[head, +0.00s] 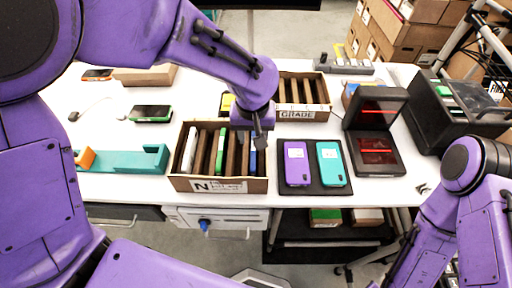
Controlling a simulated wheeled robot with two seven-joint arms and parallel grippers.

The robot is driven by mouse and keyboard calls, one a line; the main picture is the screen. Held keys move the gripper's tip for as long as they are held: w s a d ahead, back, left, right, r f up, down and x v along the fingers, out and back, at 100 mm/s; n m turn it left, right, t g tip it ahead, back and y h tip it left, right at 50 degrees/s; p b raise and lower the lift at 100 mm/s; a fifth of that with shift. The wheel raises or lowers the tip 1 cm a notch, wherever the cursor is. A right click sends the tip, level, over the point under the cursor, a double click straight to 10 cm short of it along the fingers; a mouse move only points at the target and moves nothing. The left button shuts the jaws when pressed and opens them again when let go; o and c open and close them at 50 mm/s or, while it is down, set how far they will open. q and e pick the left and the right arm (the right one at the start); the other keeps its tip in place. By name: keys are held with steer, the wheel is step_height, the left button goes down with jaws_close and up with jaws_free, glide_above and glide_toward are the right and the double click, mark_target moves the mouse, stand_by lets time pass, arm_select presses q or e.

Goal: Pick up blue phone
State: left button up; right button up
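My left gripper (259,140) points down over the right side of this carton, right at the blue phone. Its fingers are small and partly hidden, so I cannot tell whether they are open or touching the phone. My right arm is at the lower right; its gripper is not clearly in view.
A dark mat (313,184) with a purple phone (296,163) and a teal phone (331,163) lies right of the carton. A second slotted carton (303,93) stands behind. A black scanner (376,118) with red light, a teal fixture (125,161) and a dark-screened phone (151,113) are around.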

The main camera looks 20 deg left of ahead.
mark_target(254, 155)
arm_select(q)
steer(key=f, duration=0.4)
steer(key=w+f+p, duration=0.1)
steer(key=f, duration=0.1)
steer(key=shift+a, duration=0.1)
jaws_close()
steer(key=shift+r, duration=0.15)
